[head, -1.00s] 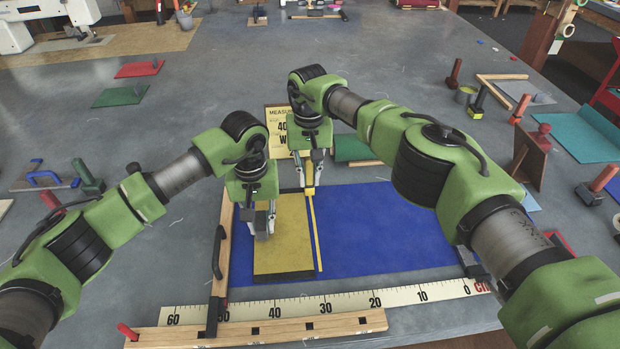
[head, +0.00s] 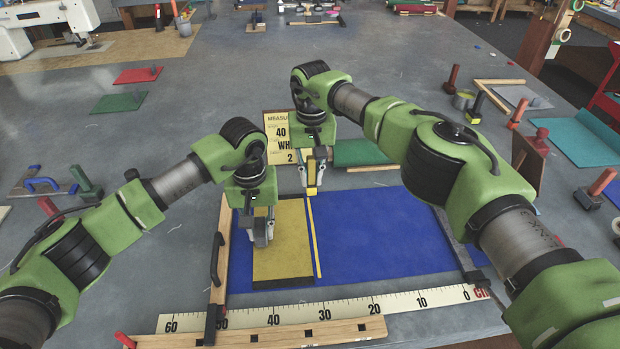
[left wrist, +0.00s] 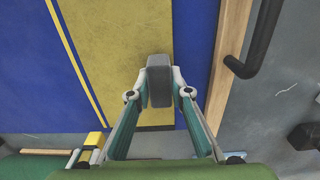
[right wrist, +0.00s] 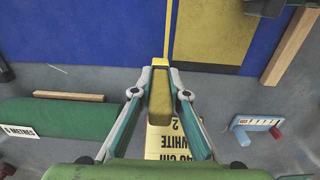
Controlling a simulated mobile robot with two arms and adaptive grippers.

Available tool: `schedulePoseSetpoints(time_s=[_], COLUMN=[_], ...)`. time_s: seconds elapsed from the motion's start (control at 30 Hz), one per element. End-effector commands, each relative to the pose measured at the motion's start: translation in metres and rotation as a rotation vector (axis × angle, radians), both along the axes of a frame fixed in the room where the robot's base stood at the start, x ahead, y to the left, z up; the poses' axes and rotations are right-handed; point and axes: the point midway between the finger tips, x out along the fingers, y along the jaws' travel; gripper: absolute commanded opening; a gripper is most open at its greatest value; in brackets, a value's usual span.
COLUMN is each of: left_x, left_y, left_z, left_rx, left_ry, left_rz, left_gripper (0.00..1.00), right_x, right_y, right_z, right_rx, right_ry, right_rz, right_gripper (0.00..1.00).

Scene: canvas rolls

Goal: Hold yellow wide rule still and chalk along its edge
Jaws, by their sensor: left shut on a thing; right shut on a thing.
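The yellow wide rule (head: 292,230) lies flat on the blue canvas (head: 380,235), its near end dark. My left gripper (head: 262,236) is shut on the rule's grey handle, which shows in the left wrist view (left wrist: 159,84). A yellow chalk line (head: 313,240) runs close along the rule's right edge, over about its whole length. My right gripper (head: 312,186) is shut on the yellow chalk block (right wrist: 160,98), at the far end of the line. Whether the chalk touches the canvas cannot be told.
A wooden bar with a black handle (head: 222,255) stands left of the rule. A measuring tape strip (head: 345,303) and a wooden rail (head: 270,332) lie in front. A yellow sign (head: 278,128) and a green roll (head: 365,152) are behind. The canvas to the right is clear.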

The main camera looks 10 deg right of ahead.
Motion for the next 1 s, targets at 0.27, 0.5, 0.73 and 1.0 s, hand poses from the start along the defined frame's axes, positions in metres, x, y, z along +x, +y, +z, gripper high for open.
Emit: schedulePoseSetpoints(time_s=[0.27, 0.5, 0.73, 1.0], left_x=[0.000, -0.001, -0.001, -0.001], left_y=[0.001, 0.001, 0.001, 0.001], left_z=[-0.001, -0.001, -0.001, -0.001], left_rx=[0.001, 0.002, 0.003, 0.003], left_ry=[0.002, 0.002, 0.002, 0.002], left_rz=[0.001, 0.001, 0.001, 0.001], left_gripper=[0.00, 0.00, 0.00, 0.39], right_x=[0.001, 0.001, 0.000, 0.000], right_y=[0.000, 0.000, 0.000, 0.000], right_z=[0.030, 0.053, 0.059, 0.059], right_rx=[0.001, 0.001, 0.001, 0.001], right_ry=[-0.002, -0.002, 0.000, 0.000], right_rz=[-0.001, -0.001, -0.001, -0.001], right_gripper=[0.00, 0.00, 0.00, 0.00])
